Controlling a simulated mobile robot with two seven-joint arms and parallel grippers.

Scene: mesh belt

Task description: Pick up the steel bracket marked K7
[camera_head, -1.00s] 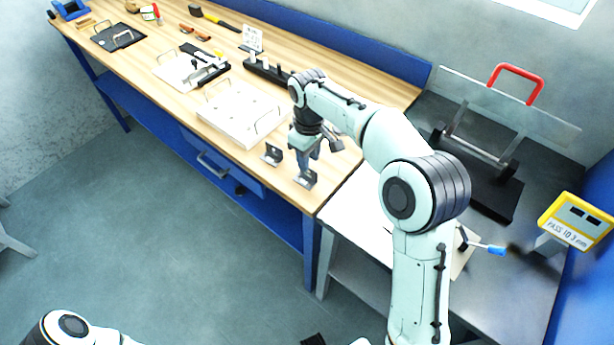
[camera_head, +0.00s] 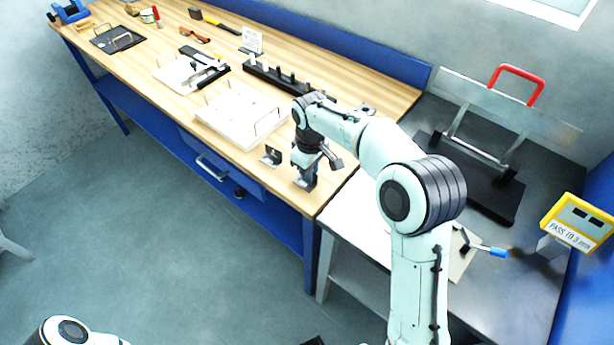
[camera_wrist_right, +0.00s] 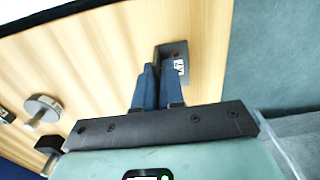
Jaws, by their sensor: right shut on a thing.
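My right gripper (camera_head: 307,174) points down at the near right corner of the wooden bench. It is shut on a dark steel bracket (camera_head: 304,184), which is at or just above the bench top. In the right wrist view the blue fingers (camera_wrist_right: 158,92) close on this bracket (camera_wrist_right: 177,54), which bears a small white label. The label's marking is too blurred to read surely. A second dark bracket (camera_head: 271,157) stands to the left on the bench, apart from the gripper. Only part of my left arm shows at the lower left; its gripper is out of view.
A white board with wire handles (camera_head: 241,117) lies left of the gripper. A black rail with pegs (camera_head: 272,76) lies behind it. A grey metal table (camera_head: 500,255) adjoins the bench at right, with a yellow gauge sign (camera_head: 577,220) and a red-handled frame (camera_head: 518,76).

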